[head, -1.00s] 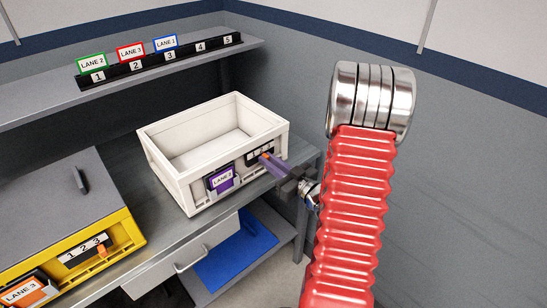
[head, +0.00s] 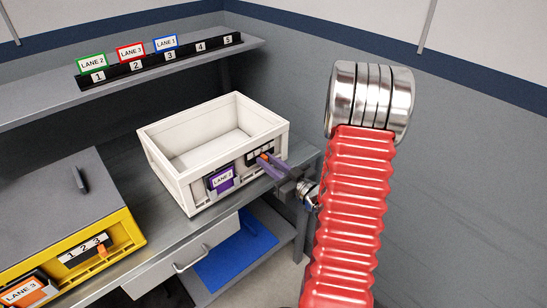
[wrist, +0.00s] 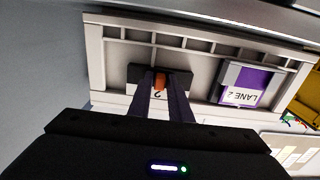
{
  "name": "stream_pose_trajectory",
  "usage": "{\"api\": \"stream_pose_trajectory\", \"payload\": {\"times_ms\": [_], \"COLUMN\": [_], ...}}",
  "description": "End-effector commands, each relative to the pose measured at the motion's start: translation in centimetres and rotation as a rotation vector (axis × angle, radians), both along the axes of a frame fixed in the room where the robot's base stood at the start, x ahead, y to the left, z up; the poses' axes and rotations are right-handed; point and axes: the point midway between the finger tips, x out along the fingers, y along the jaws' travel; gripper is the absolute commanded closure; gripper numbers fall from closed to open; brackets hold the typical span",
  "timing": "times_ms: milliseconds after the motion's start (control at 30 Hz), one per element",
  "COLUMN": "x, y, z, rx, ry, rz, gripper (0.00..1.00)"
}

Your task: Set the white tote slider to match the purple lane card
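The white tote (head: 165,178) stands on the bench, with a dark slider plate (head: 252,158) on its front. The slider's orange tab (wrist: 160,82) lies between my fingertips, in line with an upside-down 2 (wrist: 157,94); the other digits are hidden or unclear. The purple lane card (head: 221,179) sits in a holder on the same front, left of the slider in the head view. In the wrist view the card (wrist: 246,88) reads LANE 2, upside down. My gripper (head: 268,158) is at the slider, its fingers apart on either side of the tab, looking open.
A yellow tote (head: 118,238) with a grey lid, its own slider and an orange LANE 3 card stands at left. A shelf above holds a numbered rack (head: 150,66) with green, red and blue cards. A blue sheet (head: 235,258) lies on the lower shelf. A wall is at right.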

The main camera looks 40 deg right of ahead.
Motion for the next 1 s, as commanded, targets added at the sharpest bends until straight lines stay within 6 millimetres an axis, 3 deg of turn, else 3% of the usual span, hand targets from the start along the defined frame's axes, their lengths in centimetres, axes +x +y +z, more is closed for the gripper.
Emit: {"api": "stream_pose_trajectory", "payload": {"times_ms": [133, 467, 1000], "x": [0.0, -0.3, -3.2], "y": [0.0, 0.0, -0.2], "z": [0.0, 0.0, 0.0], "rx": [0.000, 0.000, 0.001], "ry": [0.000, 0.000, 0.001], "rz": [0.000, 0.000, -0.001], "gripper": [0.72, 0.72, 0.72]}}
